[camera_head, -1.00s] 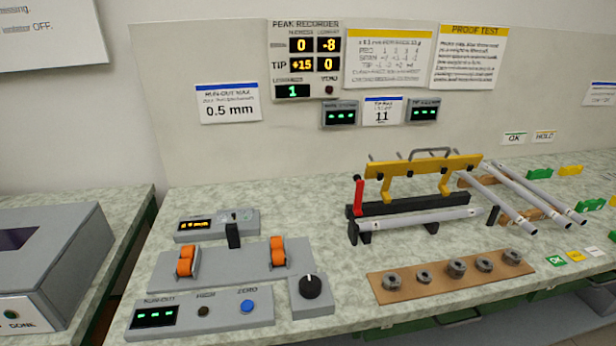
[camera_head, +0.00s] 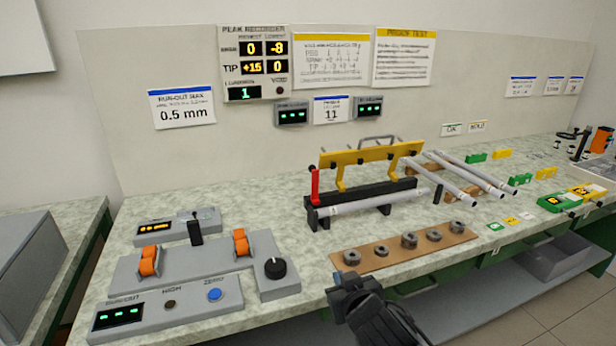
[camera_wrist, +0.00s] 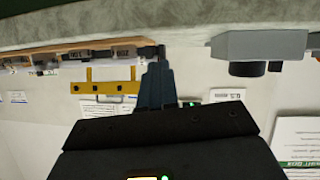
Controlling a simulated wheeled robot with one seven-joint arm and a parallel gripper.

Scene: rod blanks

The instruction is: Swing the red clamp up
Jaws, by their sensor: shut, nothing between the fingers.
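The red clamp (camera_head: 315,187) is a small lever that stands about upright at the left end of a black fixture (camera_head: 365,195). A grey rod (camera_head: 362,204) lies along the front of this fixture. A yellow bar with a grey handle (camera_head: 357,155) stands above and behind it. My gripper (camera_head: 345,280) is at the bench's front edge, below and right of the clamp and well apart from it. Its dark fingers (camera_wrist: 158,82) are closed together and empty in the wrist view. The red clamp cannot be made out in the wrist view.
A brown strip with several metal collars (camera_head: 408,241) lies between my gripper and the fixture. A grey panel with orange rollers (camera_head: 200,260) and a black knob (camera_head: 275,267) is at left. More rods (camera_head: 440,183) lie right of the fixture.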

